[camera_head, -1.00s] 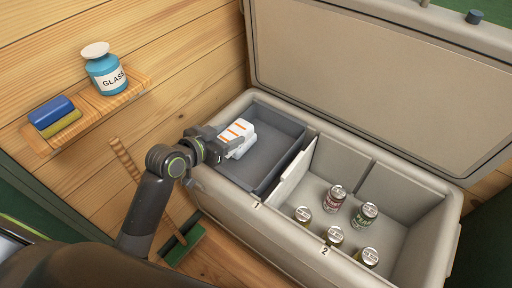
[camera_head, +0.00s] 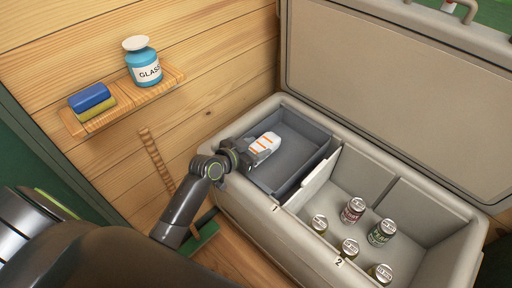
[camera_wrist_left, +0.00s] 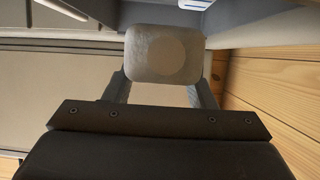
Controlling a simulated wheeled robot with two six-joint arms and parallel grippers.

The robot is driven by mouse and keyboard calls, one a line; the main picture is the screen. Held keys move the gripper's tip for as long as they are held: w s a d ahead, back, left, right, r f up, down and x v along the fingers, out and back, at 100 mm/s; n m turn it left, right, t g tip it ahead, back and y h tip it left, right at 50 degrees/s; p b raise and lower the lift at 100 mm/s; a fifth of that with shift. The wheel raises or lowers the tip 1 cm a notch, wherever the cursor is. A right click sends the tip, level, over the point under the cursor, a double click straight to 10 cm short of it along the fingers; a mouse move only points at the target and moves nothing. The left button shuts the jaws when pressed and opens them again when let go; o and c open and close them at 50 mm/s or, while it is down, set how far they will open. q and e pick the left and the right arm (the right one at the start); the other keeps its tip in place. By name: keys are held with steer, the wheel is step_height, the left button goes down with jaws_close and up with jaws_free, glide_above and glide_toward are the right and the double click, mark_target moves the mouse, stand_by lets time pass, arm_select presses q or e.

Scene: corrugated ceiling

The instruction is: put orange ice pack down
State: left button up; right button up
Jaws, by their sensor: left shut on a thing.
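My left gripper (camera_head: 247,152) comes in from the left and is shut on the pack's near end. In the left wrist view, the pack's pale end (camera_wrist_left: 163,55) sits between the two fingers. I cannot tell whether the pack touches the tray floor. My right gripper is not in view.
The cooler's lid (camera_head: 400,90) stands open behind. Several cans (camera_head: 353,209) stand in compartment 2, beyond a pale divider (camera_head: 314,179). A wall shelf (camera_head: 128,106) holds a glass-labelled bottle (camera_head: 143,64) and a blue-and-yellow sponge (camera_head: 91,99). The tray's right part looks clear.

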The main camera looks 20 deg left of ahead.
arm_select(q)
steer(key=shift+f+b, duration=0.55)
steer(key=shift+f, duration=0.05)
steer(key=o, duration=1.1)
steer(key=shift+o, duration=0.2)
steer(key=shift+r, duration=0.2)
steer(key=shift+r+p, duration=0.3)
steer(key=shift+p, duration=0.15)
steer(key=shift+r+p, duration=0.4)
steer(key=shift+r, duration=0.1)
steer(key=v, duration=0.7)
steer(key=b+v, duration=0.1)
steer(key=v, duration=0.2)
steer(key=shift+s+a+f, duration=0.15)
steer(key=shift+s+f, duration=0.05)
steer(key=shift+s, duration=0.2)
steer(key=shift+s+a+r, duration=0.15)
steer(key=shift+s+r, duration=0.15)
steer(key=shift+s, duration=0.2)
